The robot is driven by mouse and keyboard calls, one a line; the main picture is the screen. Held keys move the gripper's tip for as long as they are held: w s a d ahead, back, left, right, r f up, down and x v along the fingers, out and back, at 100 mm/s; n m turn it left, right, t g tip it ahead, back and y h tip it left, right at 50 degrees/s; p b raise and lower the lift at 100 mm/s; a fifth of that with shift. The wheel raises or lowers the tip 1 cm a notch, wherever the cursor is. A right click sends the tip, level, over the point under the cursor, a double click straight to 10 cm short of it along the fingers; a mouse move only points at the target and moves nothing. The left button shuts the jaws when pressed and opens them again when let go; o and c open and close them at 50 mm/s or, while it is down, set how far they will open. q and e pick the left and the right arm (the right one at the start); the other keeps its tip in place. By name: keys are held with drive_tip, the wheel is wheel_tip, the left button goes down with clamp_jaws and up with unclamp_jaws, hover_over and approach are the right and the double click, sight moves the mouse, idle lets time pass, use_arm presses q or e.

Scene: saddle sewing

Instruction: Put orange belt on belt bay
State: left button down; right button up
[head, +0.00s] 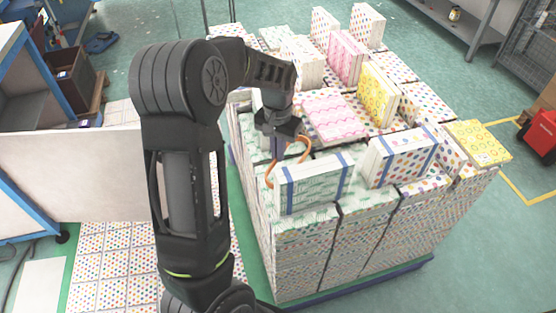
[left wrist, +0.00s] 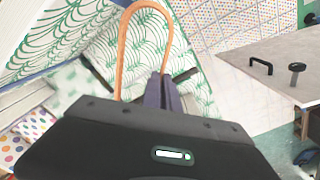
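The orange belt (head: 304,147) is a thin curved loop at the left front of a big stack of patterned boxes. It also shows in the left wrist view (left wrist: 146,9), arching up beyond the gripper. My left gripper (head: 278,148) points down over the stack. In the left wrist view its dark fingers (left wrist: 162,93) are close together, with one end of the loop running down to them. They look shut on the belt. The belt's lower part is hidden behind the gripper body. I cannot make out a belt bay. My right gripper is not in view.
A green-patterned box (head: 313,183) stands upright close to the belt, beside a dotted box (head: 400,157). Pink and yellow boxes stand farther back. A pale panel (head: 70,172) is at the left; a board with a black handle (left wrist: 262,65) shows in the left wrist view.

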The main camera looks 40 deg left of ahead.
use_arm(q)
drive_tip(key=shift+f, duration=1.9)
drive_tip(key=shift+f, duration=0.1)
drive_tip(key=c, duration=1.6)
unclamp_jaws()
wheel_tip(320, 180, up, 12)
drive_tip(key=shift+r+b, duration=0.1)
drive_tip(key=shift+b, duration=0.25)
